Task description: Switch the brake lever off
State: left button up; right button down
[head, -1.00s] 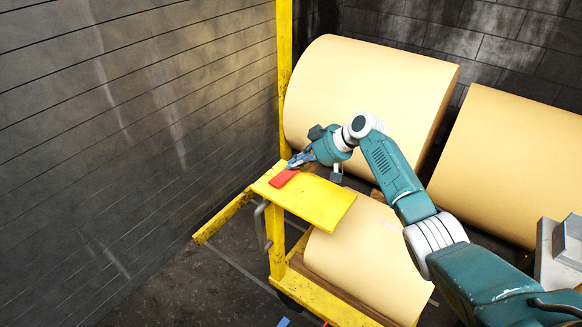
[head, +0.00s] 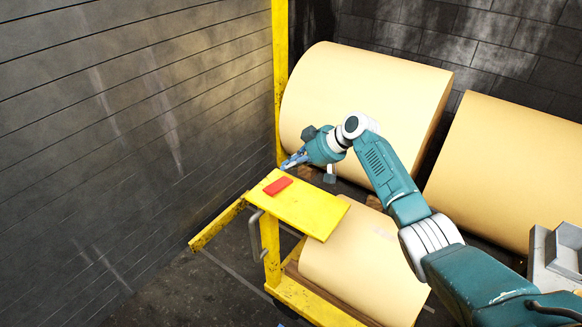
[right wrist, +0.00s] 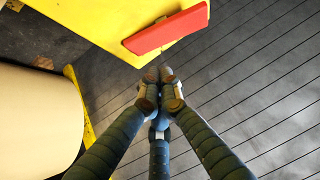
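The brake lever looks to be the red bar (head: 277,186) lying on the yellow panel (head: 315,212) of a yellow frame. It also shows at the top of the right wrist view (right wrist: 166,30), along the panel's edge. My right gripper (head: 294,160) is just beyond the panel's far edge, apart from the red bar. In the right wrist view its fingertips (right wrist: 160,74) are together with nothing between them, a little below the bar. My left gripper does not show.
A dark slatted wall (head: 120,130) stands on the left. A large cream roll (head: 365,95) stands behind my right gripper. Another roll (head: 365,260) lies below the panel, and a third (head: 510,170) stands at the right. A yellow post (head: 280,80) rises near my gripper.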

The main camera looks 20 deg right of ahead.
pick_arm(q)
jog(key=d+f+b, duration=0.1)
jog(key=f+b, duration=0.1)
jog(key=b, duration=0.1)
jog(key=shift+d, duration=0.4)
pick_arm(e)
jog(key=w+v, duration=0.1)
jog(key=v, duration=1)
jog(key=shift+d, duration=0.25)
jog(key=shift+s+r, duration=0.1)
